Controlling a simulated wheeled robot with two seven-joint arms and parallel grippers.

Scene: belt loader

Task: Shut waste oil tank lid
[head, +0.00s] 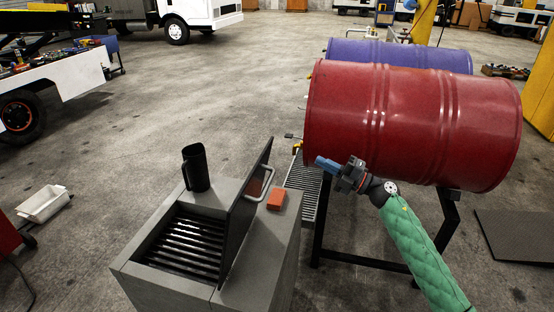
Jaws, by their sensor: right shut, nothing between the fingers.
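The waste oil tank (258,257) is a grey box in the lower middle of the head view. Its dark lid (245,212) stands open, roughly upright, with a pale bar handle (262,184) on its right face. A slatted grate (188,245) shows in the opening left of the lid. My right gripper (322,162) has blue fingers that are shut and empty. It is to the right of the lid and apart from it, in front of the red drum. My left gripper is not in view.
A black cup-like container (195,168) stands on the tank's back left, and an orange block (277,199) lies right of the lid. A red drum (410,125) and a blue drum (400,53) lie on stands at right. A white tray (43,204) is on the floor at left.

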